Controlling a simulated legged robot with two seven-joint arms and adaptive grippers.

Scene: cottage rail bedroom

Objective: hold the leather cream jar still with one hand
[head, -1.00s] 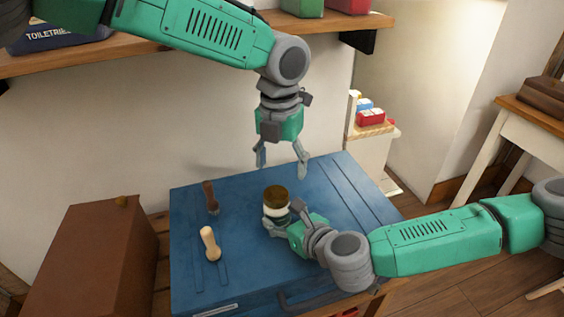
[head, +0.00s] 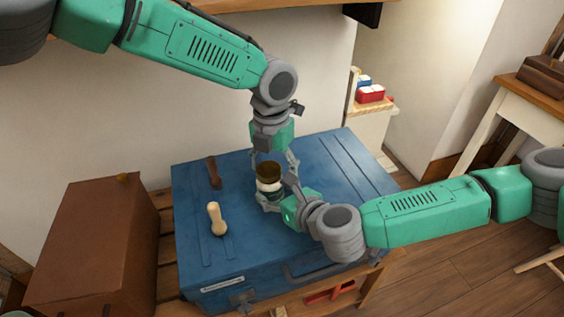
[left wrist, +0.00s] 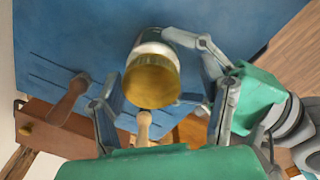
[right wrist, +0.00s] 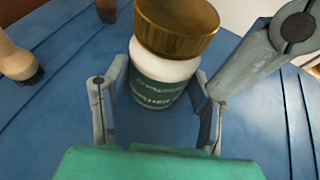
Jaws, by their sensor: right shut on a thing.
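The leather cream jar (head: 268,183) stands upright on the blue trunk. It has a brown-gold lid, a white body and a dark green label, and it shows in the left wrist view (left wrist: 153,75) and the right wrist view (right wrist: 168,72). My right gripper (head: 272,203) is low at the jar, with its fingers (right wrist: 158,115) shut on the jar's lower body. My left gripper (head: 271,168) points down just behind and above the jar. Its fingers (left wrist: 160,105) are spread apart with the lid between them, and no contact is clear.
The blue trunk (head: 340,180) also bears a dark-handled brush (head: 214,172) and a pale wooden-handled brush (head: 216,219), left of the jar. A brown case (head: 95,245) stands at the left. The trunk's right part is clear.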

